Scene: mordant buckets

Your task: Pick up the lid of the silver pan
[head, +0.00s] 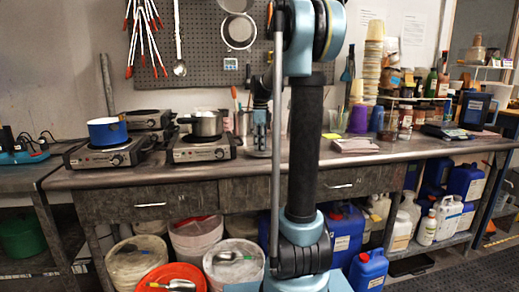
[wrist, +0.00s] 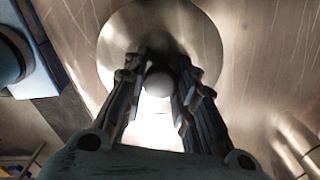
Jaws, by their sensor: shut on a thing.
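The lid (wrist: 190,35) is a round, shiny metal disc with a round knob (wrist: 159,82) at its middle, seen from above in the wrist view. My gripper (wrist: 158,66) has a finger on each side of the knob and is shut on it. The fingers and the bright glare hide the near part of the lid. The silver pan (head: 207,125) stands on a hotplate in the head view, left of my arm. I cannot clearly make out the lid in the head view.
A blue pot (head: 106,131) stands on another hotplate (head: 108,154) to the left. The scratched metal countertop (wrist: 250,60) lies around the lid. Paper cups, purple cups (head: 359,119) and bottles crowd the counter to the right. Buckets stand below.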

